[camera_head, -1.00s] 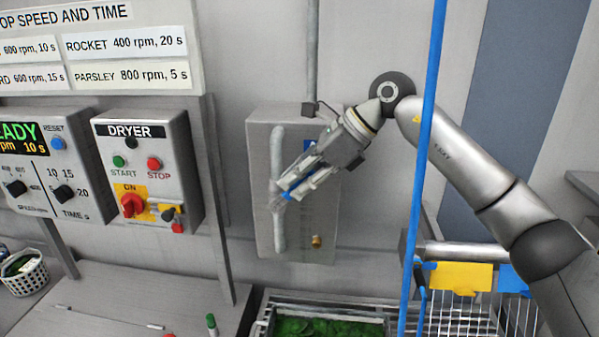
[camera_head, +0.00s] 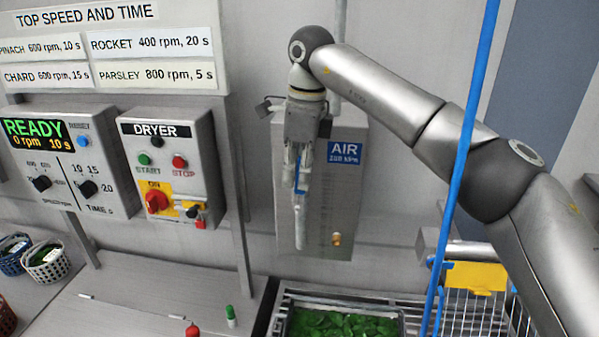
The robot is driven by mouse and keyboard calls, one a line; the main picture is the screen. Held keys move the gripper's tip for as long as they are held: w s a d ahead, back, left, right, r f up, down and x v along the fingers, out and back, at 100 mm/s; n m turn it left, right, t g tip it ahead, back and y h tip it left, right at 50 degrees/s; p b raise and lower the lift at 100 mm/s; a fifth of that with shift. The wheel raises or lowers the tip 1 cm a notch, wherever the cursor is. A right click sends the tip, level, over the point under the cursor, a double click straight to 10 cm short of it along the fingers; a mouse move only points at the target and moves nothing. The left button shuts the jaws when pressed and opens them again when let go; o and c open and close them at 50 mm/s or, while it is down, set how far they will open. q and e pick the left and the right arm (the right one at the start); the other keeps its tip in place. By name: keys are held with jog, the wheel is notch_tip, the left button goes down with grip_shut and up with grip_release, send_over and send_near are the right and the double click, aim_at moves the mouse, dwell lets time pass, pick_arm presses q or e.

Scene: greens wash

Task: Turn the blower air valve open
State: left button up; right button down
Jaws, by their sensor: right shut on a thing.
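The grey air box (camera_head: 345,205) hangs on the wall with a blue AIR sign (camera_head: 345,152). A light vertical pipe (camera_head: 300,230) runs down its front. My right gripper (camera_head: 299,178) points downward in front of the pipe and is shut on the blue valve lever (camera_head: 299,182). The lever stands near upright, roughly in line with the pipe. The gripper hides most of the lever, its pivot and the pipe's upper part. My left gripper is not in view.
The dryer control box (camera_head: 190,150) and the READY panel (camera_head: 60,160) are at the left. A tray of greens (camera_head: 345,325) sits below the air box. A blue upright pole (camera_head: 468,150) crosses in front of my right arm. A yellow panel (camera_head: 475,275) is at lower right.

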jog(key=shift+a, duration=0.1)
dwell(0.3)
jog(key=c, duration=1.5)
grip_release()
jog(key=shift+r, duration=0.2)
jog(key=r, duration=0.7)
jog(key=d+r, duration=0.1)
jog(key=r, duration=0.3)
jog(key=shift+s+r, duration=0.1)
jog(key=shift+r, duration=0.15)
jog(key=shift+f, duration=0.1)
